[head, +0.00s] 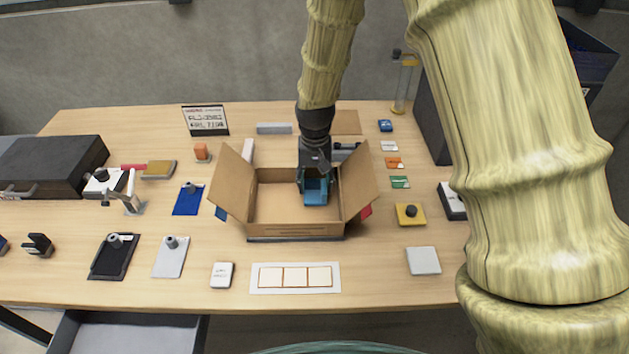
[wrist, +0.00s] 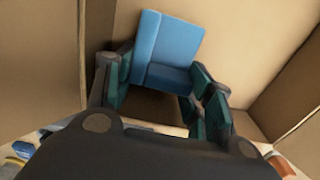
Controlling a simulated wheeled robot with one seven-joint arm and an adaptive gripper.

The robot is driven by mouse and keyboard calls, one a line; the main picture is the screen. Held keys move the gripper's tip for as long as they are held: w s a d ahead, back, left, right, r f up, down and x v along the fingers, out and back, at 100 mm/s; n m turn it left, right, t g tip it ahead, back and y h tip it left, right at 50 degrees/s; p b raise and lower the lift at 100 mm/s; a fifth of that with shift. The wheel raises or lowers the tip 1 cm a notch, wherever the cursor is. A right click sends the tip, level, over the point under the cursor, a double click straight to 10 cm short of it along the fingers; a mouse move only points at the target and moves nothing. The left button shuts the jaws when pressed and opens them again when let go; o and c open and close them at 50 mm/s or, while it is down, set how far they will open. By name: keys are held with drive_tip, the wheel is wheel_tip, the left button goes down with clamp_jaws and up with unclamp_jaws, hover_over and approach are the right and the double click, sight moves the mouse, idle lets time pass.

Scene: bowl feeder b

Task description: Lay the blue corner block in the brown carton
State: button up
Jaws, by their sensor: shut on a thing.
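The blue corner block (head: 315,190) is an L-shaped piece with two flat faces. My gripper (head: 316,180) is shut on it, pointing down inside the open brown carton (head: 275,229). In the wrist view the block (wrist: 168,45) sits between the dark green finger pads of my gripper (wrist: 158,88), with the carton's walls (wrist: 45,60) around it. The block appears at or close above the carton floor; I cannot tell whether it touches. The carton's side flaps stand open to left and right.
A white strip with square pads (head: 295,292) lies in front of the carton. A blue plate (head: 188,199) lies to its left and a yellow block (head: 410,214) to its right. A black case (head: 50,165) stands at far left. Free table shows at front right.

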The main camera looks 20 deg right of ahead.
drive_tip(key=shift+f, duration=0.2)
drive_tip(key=shift+f, duration=0.15)
drive_tip(key=o, duration=0.6)
drive_tip(key=shift+o, duration=0.2)
wheel_tip(320, 180, up, 12)
drive_tip(key=b, duration=0.2)
drive_tip(key=shift+r, duration=0.2)
